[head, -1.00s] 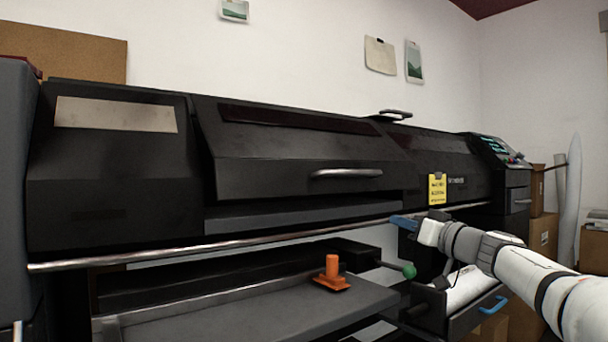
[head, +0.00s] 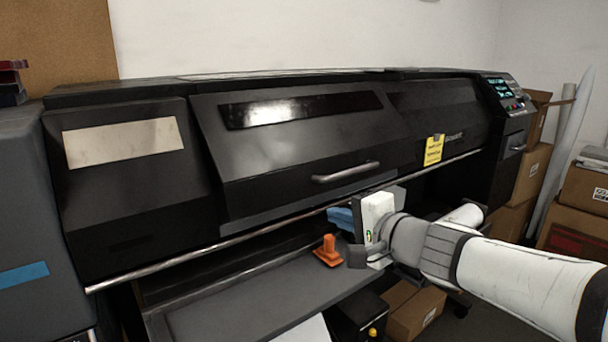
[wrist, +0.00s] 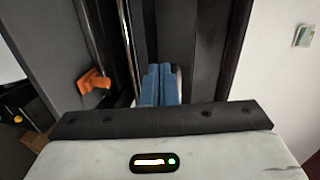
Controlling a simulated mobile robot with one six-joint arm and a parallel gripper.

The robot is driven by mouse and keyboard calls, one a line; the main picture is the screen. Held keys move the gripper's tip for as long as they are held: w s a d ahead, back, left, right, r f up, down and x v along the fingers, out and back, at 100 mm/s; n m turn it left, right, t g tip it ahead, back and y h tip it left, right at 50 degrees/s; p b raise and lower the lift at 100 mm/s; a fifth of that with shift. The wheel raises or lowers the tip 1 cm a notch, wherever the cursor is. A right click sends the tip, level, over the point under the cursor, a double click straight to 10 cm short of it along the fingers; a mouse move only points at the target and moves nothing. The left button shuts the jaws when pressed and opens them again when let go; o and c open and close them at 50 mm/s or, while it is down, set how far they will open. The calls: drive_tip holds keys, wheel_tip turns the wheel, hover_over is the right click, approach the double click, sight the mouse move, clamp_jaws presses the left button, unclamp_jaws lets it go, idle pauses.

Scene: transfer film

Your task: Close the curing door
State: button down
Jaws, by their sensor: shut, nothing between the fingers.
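The curing door appears to be the large black panel (head: 300,150) with a dark glossy window and a silver bar handle (head: 345,172), in the middle of the long black machine. Its face slopes outward, and I cannot tell whether it is fully shut. My gripper (head: 341,218) has blue fingers, held together with nothing between them. In the head view it is just below the handle, near the door's lower edge. The fingers also show in the wrist view (wrist: 159,86), beside dark machine panels. I see no clear contact with the door.
A silver rail (head: 190,253) runs along the machine's front. An orange clamp-like piece (head: 328,253) sits on the grey shelf (head: 240,298) below. A yellow tag (head: 433,150) hangs right of the door. Cardboard boxes (head: 585,190) stand at the right.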

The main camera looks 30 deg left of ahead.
drive_tip(key=p, duration=0.2)
approach(288, 202)
drive_tip(key=x, duration=0.7)
drive_tip(key=shift+s+r, duration=0.1)
drive_tip(key=shift+b, duration=0.3)
